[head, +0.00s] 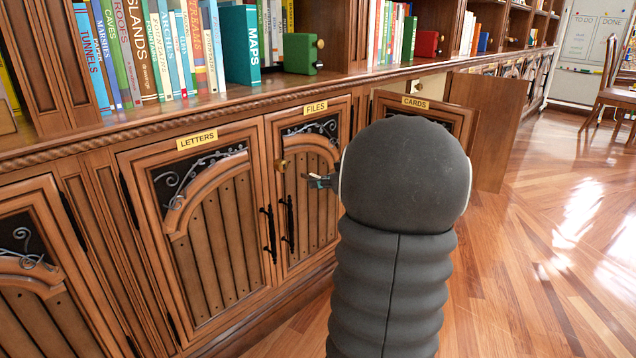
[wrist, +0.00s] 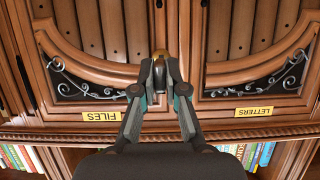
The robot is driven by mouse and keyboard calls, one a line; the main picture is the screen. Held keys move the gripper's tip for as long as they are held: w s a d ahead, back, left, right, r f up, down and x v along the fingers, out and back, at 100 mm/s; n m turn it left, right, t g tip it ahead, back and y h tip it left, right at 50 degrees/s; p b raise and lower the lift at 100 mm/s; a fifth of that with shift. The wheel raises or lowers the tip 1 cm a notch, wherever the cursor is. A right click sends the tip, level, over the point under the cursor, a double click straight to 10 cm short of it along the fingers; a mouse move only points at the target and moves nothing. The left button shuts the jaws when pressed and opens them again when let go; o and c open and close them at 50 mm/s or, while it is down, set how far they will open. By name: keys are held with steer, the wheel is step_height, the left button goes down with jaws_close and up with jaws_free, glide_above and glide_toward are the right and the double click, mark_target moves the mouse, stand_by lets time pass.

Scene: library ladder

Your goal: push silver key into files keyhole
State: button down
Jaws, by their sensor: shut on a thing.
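The FILES cupboard door (head: 310,208) is shut, with a yellow FILES label (head: 316,107). A round brass keyhole plate (head: 282,165) sits near its left edge. My gripper (head: 318,181) is just right of this plate, with my dark arm behind it. In the wrist view, which is upside down, my gripper (wrist: 160,70) is shut on the silver key (wrist: 159,73). The brass keyhole plate (wrist: 160,54) shows just past the fingertips, in line with the key. The key is mostly hidden between the fingers; I cannot tell whether its tip touches or enters the keyhole.
The LETTERS door (head: 205,235) is shut beside the FILES door. The CARDS door (head: 425,115) is to the right, next to an open door panel (head: 492,140). Books and a green box (head: 302,53) stand on the shelf above. Wooden floor (head: 540,260) is clear at right.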

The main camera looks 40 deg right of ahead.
mark_target(311, 174)
steer(key=shift+s+r+p, duration=0.2)
steer(key=shift+p, duration=0.55)
steer(key=shift+w+a+f+p, duration=0.15)
steer(key=shift+w+p, duration=0.6)
steer(key=shift+w, duration=0.7)
steer(key=shift+w+a+p, duration=0.1)
steer(key=shift+w+p, duration=0.65)
steer(key=shift+w, duration=0.7)
steer(key=shift+p, duration=1.75)
steer(key=shift+w+a+p, duration=0.15)
steer(key=shift+w+p, duration=1)
steer(key=shift+w, duration=0.7)
steer(key=c, duration=1.1)
jaws_free()
steer(key=shift+c, duration=0.2)
steer(key=v, duration=1.2)
